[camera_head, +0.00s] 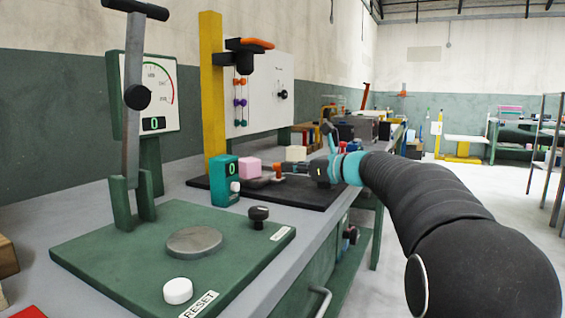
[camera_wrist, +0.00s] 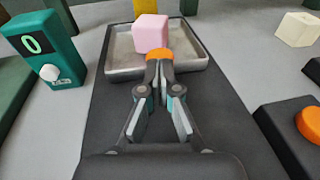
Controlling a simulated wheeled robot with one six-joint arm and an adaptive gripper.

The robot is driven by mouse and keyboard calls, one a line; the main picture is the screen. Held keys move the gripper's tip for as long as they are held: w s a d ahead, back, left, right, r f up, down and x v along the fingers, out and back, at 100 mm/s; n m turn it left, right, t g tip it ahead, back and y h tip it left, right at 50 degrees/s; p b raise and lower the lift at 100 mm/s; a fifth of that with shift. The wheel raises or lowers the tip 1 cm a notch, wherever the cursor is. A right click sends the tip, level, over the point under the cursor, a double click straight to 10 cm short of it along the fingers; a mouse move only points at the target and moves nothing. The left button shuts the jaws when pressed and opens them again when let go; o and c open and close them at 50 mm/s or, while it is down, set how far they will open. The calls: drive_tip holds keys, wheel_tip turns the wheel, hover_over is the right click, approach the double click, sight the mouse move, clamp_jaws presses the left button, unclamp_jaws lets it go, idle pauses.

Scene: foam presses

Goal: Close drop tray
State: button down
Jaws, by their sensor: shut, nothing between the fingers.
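The drop tray (camera_wrist: 122,70) is a shallow grey metal tray on a dark base plate, with a pink foam cube (camera_wrist: 150,33) inside it. The tray (camera_head: 262,182) and cube (camera_head: 249,167) also show in the head view, at the foot of a yellow post (camera_head: 212,95). An orange piece (camera_wrist: 159,54) sits at the middle of the tray's front edge. My gripper (camera_wrist: 160,74) is shut and empty, its fingertips right at this orange piece. I cannot tell if they press on it. My gripper also shows in the head view (camera_head: 284,168).
A teal display box (camera_wrist: 48,48) reading 0 stands left of the tray. A cream block (camera_wrist: 297,29) and a black box with an orange button (camera_wrist: 309,124) are on the right. A green lever press (camera_head: 135,110) with a dial stands nearer on the bench.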

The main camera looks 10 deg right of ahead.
drive_tip(key=shift+w+a, duration=0.3)
drive_tip(key=shift+a, duration=0.05)
drive_tip(key=shift+a+r, duration=0.1)
